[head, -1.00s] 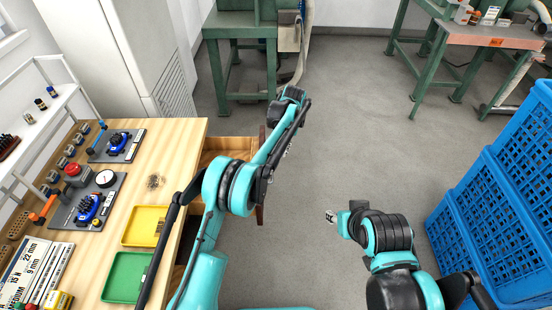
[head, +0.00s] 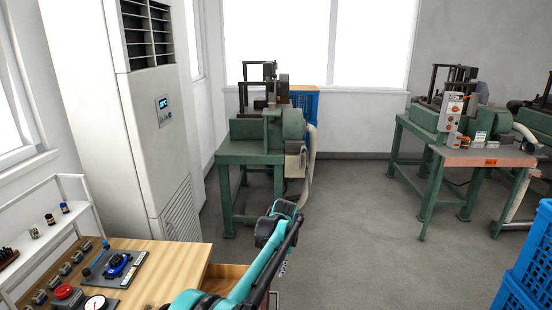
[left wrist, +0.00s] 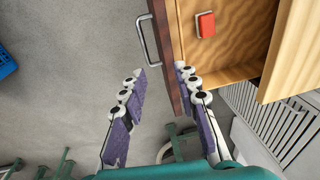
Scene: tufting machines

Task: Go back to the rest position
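My left gripper (left wrist: 160,72) is open and empty in the left wrist view, its two fingers spread apart by the front of an open wooden drawer (left wrist: 232,72). The drawer's metal handle (left wrist: 147,40) is just beyond the fingertips; I cannot tell whether a finger touches the drawer. A red block (left wrist: 206,24) lies inside the drawer. In the head view my left arm reaches forward past the table's right side, and its gripper end is small and mostly hidden behind the arm. My right gripper is not in the head view.
The wooden table (head: 185,262) with gauges and tools is at lower left, beside a white cabinet (head: 150,130). Green machine tables (head: 252,157) stand at the back, another (head: 432,160) to the right. Blue crates (head: 535,250) are at right. The middle floor is clear.

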